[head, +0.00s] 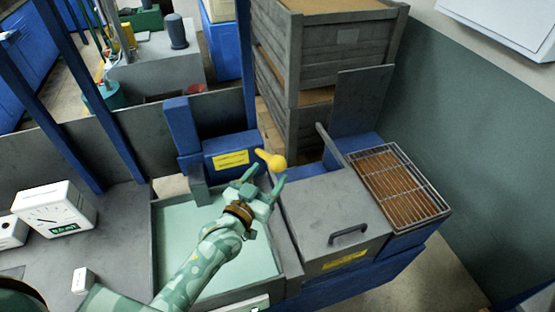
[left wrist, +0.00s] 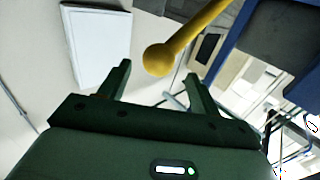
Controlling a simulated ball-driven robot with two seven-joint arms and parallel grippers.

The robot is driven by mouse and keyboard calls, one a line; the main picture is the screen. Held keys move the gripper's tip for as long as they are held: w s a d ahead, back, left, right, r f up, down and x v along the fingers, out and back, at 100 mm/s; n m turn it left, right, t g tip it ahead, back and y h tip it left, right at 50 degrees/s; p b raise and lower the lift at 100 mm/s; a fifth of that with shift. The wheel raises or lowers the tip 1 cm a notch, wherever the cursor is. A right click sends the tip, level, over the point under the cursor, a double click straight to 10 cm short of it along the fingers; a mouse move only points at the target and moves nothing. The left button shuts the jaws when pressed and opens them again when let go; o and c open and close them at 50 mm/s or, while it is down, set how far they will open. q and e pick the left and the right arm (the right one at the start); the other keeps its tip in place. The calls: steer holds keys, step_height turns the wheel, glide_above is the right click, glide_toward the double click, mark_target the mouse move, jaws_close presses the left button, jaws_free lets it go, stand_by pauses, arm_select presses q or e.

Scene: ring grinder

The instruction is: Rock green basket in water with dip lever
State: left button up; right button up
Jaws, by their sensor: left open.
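The dip lever's yellow ball-ended handle (head: 272,160) sticks out beside the blue housing behind the tank. My left gripper (head: 264,179) is open, its two fingers pointing toward the handle. In the left wrist view the yellow ball (left wrist: 158,60) appears between and just beyond the fingertips of my left gripper (left wrist: 158,72), and nothing is gripped. Contact cannot be told. The tank (head: 153,245) holds pale green water and lies partly under my left arm. I cannot make out the green basket. My right gripper is not in view.
A grey lidded box (head: 335,212) with a handle stands right of the tank, beside a wire rack (head: 400,185) over a brown surface. Stacked grey crates (head: 330,60) rise behind. A white dial box (head: 55,208) sits on the left bench. A blue post stands behind the tank.

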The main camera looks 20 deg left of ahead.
mark_target(273, 169)
arm_select(q)
steer(key=x, duration=0.4)
steer(key=shift+w+d, duration=0.15)
steer(key=shift+w, duration=0.05)
steer(key=shift+w+d, duration=0.1)
steer(key=shift+w, duration=0.45)
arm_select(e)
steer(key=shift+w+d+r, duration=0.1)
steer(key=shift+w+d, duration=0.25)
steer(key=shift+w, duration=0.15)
